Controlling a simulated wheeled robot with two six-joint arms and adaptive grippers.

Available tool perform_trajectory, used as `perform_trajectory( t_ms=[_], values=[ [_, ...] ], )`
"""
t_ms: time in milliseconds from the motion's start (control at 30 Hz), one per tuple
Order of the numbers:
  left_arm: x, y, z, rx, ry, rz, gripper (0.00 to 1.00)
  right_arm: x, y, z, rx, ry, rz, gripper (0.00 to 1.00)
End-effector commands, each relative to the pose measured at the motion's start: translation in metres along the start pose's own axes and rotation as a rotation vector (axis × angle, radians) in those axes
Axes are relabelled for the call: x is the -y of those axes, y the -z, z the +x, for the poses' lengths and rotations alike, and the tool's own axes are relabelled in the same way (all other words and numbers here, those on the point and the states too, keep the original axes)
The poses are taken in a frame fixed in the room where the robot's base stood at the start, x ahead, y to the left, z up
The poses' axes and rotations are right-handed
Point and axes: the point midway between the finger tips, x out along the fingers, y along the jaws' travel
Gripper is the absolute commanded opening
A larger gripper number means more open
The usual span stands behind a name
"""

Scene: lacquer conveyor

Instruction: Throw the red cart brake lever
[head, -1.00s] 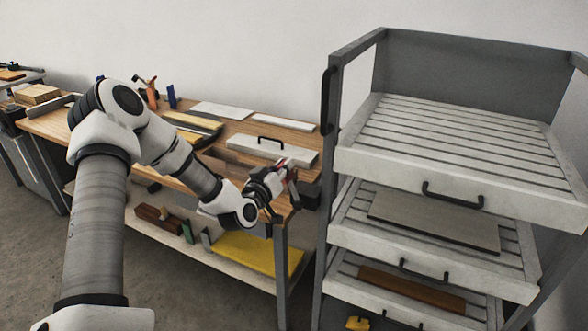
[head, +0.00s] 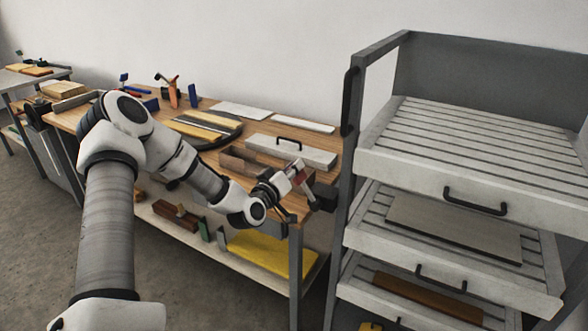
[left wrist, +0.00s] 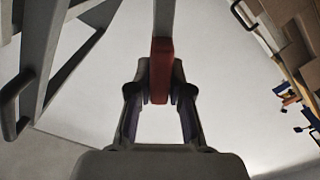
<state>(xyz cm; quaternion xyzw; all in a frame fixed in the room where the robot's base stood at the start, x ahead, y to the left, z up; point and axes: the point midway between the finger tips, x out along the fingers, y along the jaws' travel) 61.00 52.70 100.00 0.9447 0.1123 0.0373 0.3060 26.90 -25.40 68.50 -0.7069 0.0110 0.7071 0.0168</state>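The red brake lever grip (left wrist: 161,70) is at the upper middle of the left wrist view, at the end of a pale grey bar. My left gripper (left wrist: 160,92) has a finger on each side of the grip, close against it, and looks shut on it. In the head view my left gripper (head: 296,186) is between the bench end and the cart's left post, with a bit of red (head: 303,172) at its fingers. The grey cart (head: 351,200) stands at the right. My right gripper is not in view.
A wooden workbench (head: 180,126) with tools and boards runs along the wall, with a yellow board (head: 270,256) on its lower shelf. The cart has slatted pull-out trays with black handles (head: 475,203). Grey floor is free at the left.

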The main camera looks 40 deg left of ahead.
Motion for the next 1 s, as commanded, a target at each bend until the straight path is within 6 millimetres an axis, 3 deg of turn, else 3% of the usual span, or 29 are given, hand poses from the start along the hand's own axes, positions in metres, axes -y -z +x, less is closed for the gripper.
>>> perform_trajectory(
  t_ms=[433,800,1000],
  values=[
    [-0.004,0.006,0.0,0.0,0.001,-0.001,0.42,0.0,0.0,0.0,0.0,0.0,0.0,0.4],
    [-0.048,0.068,0.0,-0.003,-0.002,-0.003,0.42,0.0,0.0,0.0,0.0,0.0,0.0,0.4],
    [-0.058,0.081,0.0,0.0,0.001,0.0,0.42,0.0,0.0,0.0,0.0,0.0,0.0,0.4]
  ],
)
